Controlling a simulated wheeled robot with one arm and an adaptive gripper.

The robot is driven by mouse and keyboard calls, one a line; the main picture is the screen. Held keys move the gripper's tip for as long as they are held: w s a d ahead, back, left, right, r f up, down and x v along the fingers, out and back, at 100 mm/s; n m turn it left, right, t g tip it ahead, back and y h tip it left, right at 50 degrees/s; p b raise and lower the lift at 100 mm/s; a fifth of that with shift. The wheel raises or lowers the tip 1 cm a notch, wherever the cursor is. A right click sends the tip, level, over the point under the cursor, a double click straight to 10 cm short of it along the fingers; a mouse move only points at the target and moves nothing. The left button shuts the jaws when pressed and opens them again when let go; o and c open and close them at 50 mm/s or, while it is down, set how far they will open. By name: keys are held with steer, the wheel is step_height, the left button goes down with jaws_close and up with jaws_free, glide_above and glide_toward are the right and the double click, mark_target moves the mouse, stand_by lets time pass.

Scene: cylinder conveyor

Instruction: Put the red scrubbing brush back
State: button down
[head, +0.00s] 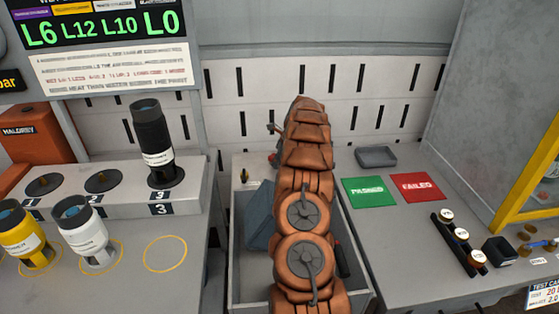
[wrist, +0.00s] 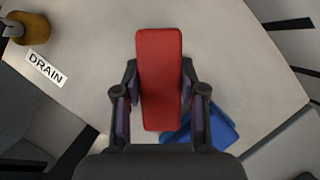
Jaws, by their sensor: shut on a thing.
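The red scrubbing brush (wrist: 159,50) shows in the wrist view as a long red block, with any bristles hidden. My gripper (wrist: 159,68) is shut on it, one dark finger against each long side. The brush is over a pale surface; I cannot tell whether it touches it. A blue thing (wrist: 212,127) lies just right of and below the brush's near end, partly hidden by a finger. In the head view my orange arm covers the gripper and most of the brush.
A DRAIN label (wrist: 47,70) and a brass fitting (wrist: 30,28) are at the upper left. In the head view, a grey bin (head: 236,262) lies under my arm. Green (head: 369,191) and red (head: 418,187) pads and a grey tray (head: 376,156) are right. Cylinders, including a black one (head: 151,140), stand left.

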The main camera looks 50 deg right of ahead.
steer(key=shift+f, duration=0.15)
steer(key=c, duration=0.7)
jaws_free()
steer(key=shift+o, duration=0.2)
steer(key=b+v, duration=0.2)
steer(key=v, duration=1)
